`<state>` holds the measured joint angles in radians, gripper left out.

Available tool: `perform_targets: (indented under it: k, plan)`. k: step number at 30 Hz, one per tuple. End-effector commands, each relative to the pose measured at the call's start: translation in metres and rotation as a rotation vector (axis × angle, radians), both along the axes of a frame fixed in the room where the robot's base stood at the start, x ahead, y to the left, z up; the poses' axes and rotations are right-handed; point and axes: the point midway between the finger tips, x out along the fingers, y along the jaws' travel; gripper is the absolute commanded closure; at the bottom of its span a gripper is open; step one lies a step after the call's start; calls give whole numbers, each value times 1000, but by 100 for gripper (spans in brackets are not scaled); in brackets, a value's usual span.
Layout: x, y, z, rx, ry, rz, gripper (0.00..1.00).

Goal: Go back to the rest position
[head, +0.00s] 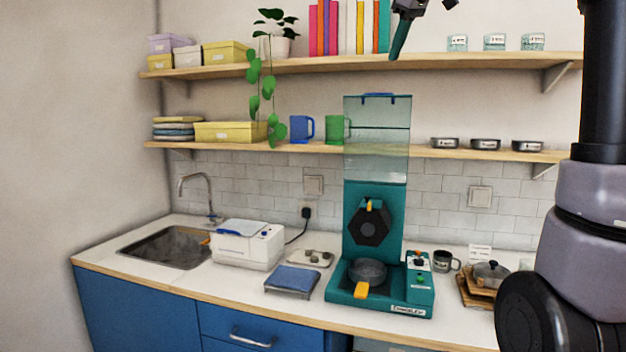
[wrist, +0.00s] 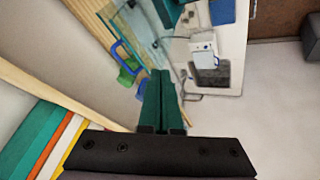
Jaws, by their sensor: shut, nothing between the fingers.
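My gripper (head: 397,48) hangs at the top of the head view, in front of the upper shelf and right of the upright books. Its teal fingers point down and are together. In the wrist view the two fingers (wrist: 161,80) lie side by side with nothing between them. Most of my wrist is cut off by the top edge of the head view. My arm fills the right side of that view. No object of the task shows apart from my own arm.
The upper shelf (head: 330,66) holds books (head: 332,28), a trailing plant (head: 262,85) and glass jars. The lower shelf (head: 400,150) holds mugs and tins. A teal machine (head: 373,215) with a raised clear panel stands on the counter (head: 250,285). A white device (head: 247,244) stands left of it.

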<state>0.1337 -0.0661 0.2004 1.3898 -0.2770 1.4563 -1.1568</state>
Motion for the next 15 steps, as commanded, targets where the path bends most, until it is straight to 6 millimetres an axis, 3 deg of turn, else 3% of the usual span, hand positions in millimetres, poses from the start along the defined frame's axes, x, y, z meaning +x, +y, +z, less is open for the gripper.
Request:
perform_targets:
  k: [1,5,9,15]
  plan:
    - [-26,0,-13,37,12,-72,100]
    - [-82,-6,-57,165,42,-286,100]
    - [-144,-15,-116,324,76,-519,100]
    - [-215,-27,-199,538,124,-797,100]
